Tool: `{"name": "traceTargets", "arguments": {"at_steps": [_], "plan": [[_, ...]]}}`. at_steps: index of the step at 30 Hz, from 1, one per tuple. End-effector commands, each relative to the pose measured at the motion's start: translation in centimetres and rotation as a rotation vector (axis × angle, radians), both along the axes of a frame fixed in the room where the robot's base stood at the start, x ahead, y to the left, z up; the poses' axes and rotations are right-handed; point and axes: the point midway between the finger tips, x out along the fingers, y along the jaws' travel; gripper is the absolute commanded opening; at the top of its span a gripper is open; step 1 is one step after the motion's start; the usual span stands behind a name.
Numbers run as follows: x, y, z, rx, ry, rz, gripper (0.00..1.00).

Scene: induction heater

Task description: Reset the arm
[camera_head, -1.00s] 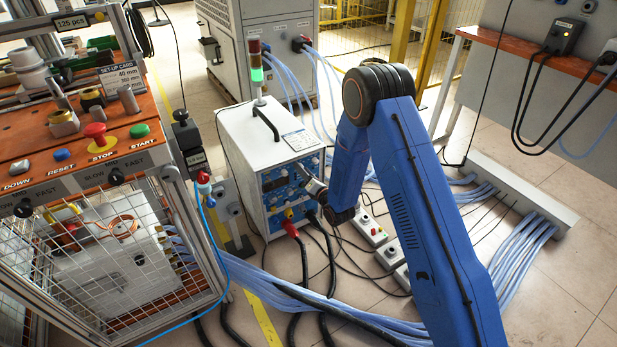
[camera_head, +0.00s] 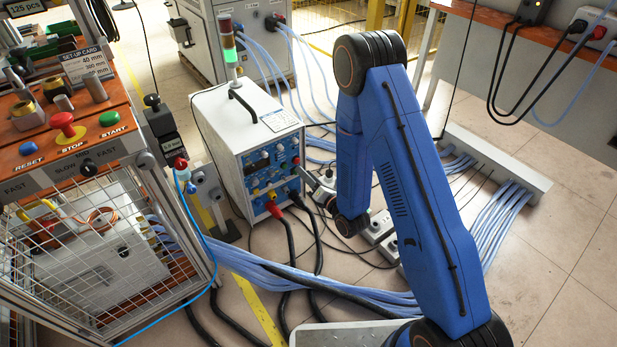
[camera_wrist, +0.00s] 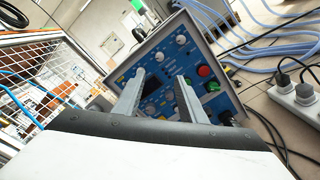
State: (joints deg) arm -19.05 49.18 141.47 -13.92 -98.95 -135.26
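My gripper (camera_head: 317,186) hangs at the end of my bent blue arm, in front of the white induction heater box (camera_head: 222,125) with its blue control panel. In the wrist view, the two grey fingers of my gripper (camera_wrist: 160,80) stand apart with nothing held between them. Behind them is the heater's blue panel (camera_wrist: 210,75), with its red and green buttons, knobs and dark display. The panel looks tilted in that view. I cannot tell the exact gap between fingertips and panel.
A caged workstation (camera_head: 100,250) stands at the left, with a red stop button (camera_head: 65,125) and a green start button (camera_head: 109,119). Socket strips (camera_head: 380,230) lie on the floor right of the heater. Thick hose bundles (camera_head: 290,280) cross the floor. Bare floor (camera_head: 560,250) is at the right.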

Motion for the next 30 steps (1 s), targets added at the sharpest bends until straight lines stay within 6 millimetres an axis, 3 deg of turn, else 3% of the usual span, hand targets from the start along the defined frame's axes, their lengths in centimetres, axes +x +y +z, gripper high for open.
{"name": "traceTargets", "arguments": {"at_steps": [6, 22, 30], "plan": [[-0.8, -0.5, 0.0, 0.0, 0.0, 0.0, 0.38], [-0.7, -0.6, 0.3, 0.004, 0.006, -0.001, 0.38], [1.2, -2.1, 3.4, 0.079, 0.146, -0.05, 0.38]]}}
